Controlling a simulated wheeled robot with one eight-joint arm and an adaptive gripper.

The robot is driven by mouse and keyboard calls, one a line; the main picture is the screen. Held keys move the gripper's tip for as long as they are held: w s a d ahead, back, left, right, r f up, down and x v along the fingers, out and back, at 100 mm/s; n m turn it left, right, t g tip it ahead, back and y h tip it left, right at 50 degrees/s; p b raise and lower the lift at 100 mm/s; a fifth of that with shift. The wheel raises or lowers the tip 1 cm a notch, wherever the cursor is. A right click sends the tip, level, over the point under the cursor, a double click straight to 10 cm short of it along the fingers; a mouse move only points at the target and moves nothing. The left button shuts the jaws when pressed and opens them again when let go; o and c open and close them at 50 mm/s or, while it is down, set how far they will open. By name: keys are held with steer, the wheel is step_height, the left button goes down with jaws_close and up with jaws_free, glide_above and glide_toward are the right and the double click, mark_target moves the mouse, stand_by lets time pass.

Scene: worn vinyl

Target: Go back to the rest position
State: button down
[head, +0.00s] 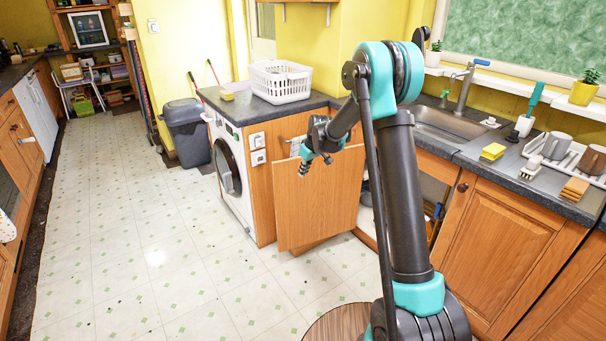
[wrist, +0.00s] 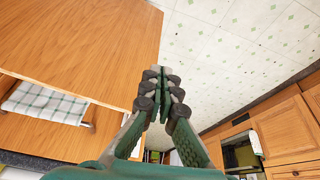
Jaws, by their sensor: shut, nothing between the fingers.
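My gripper (head: 304,165) is at the end of my bent arm, in front of the upper part of an open wooden cabinet door (head: 322,200) in the head view. In the wrist view my gripper (wrist: 162,72) has its fingers together with nothing between them. The door (wrist: 85,40) fills the upper left of that view, beside the fingers. I cannot tell whether the fingertips touch it.
The open cabinet under the sink (head: 440,120) is partly hidden by my arm. A washing machine (head: 230,170), a grey bin (head: 187,132) and a white basket (head: 281,80) on the counter stand beyond. A checked towel (wrist: 45,102) hangs near the door. The tiled floor at left is clear.

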steer(key=s+d+r+m+h, duration=0.1)
steer(key=s+d+r+m, duration=0.15)
steer(key=s+d, duration=0.6)
steer(key=s+d+r+m, duration=0.2)
steer(key=s+d+r, duration=0.25)
steer(key=s, duration=0.75)
steer(key=s+d+f+m, duration=0.1)
steer(key=s+d, duration=0.1)
steer(key=s, duration=0.5)
steer(key=s+d+f+m+h, duration=0.1)
steer(key=s+d+f, duration=0.1)
steer(key=s, duration=0.6)
steer(key=s+d+f+m+t+h, duration=0.1)
steer(key=s+d+f+m, duration=0.1)
steer(key=s+d, duration=0.2)
steer(key=s, duration=0.3)
steer(key=shift+s, duration=0.15)
